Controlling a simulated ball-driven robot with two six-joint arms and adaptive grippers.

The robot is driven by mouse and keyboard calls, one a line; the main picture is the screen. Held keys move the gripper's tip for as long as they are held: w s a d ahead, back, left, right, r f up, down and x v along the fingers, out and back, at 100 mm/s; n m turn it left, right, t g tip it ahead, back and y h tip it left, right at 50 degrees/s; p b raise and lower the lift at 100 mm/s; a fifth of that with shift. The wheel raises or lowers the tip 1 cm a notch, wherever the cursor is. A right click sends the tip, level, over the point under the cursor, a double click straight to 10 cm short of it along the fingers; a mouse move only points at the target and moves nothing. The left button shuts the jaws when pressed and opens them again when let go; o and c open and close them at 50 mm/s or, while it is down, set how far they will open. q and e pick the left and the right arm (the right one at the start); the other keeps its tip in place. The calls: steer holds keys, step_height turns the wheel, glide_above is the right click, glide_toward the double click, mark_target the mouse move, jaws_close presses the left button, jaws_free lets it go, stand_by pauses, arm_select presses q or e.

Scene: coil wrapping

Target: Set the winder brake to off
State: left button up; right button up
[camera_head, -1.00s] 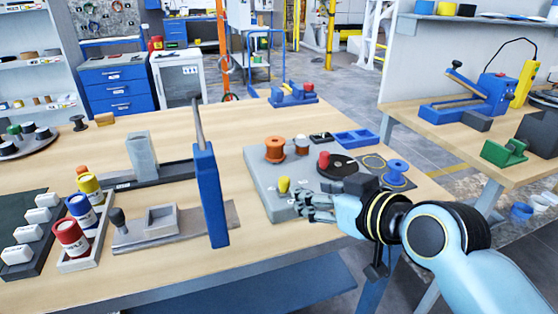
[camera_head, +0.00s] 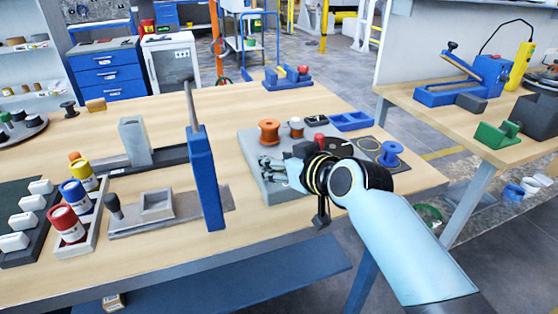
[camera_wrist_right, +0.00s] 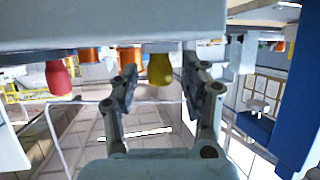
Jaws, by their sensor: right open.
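The winder's grey base (camera_head: 255,150) stands on the wooden table, with an orange spool (camera_head: 269,130), a smaller copper-coloured spool (camera_head: 296,129) and a red knob (camera_head: 319,138) on it. My right gripper (camera_head: 268,168) is over the base's front part and hides what lies behind it. The right wrist view looks inverted. There a yellow knob (camera_wrist_right: 160,68), which seems to be the brake's, sits between the two open fingers (camera_wrist_right: 160,82), with gaps on both sides. The red knob also shows there (camera_wrist_right: 58,77). My left gripper is not in view.
A blue post (camera_head: 206,180) with a grey rod stands left of the winder. A blue spool (camera_head: 390,154) and a blue tray (camera_head: 351,121) are to its right. Paint cans (camera_head: 66,222) stand at the left. The table's front centre is clear.

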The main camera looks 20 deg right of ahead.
steer(key=shift+c, duration=0.3)
jaws_close()
steer(key=d, duration=0.3)
steer(key=shift+d, duration=0.25)
steer(key=shift+a, duration=0.1)
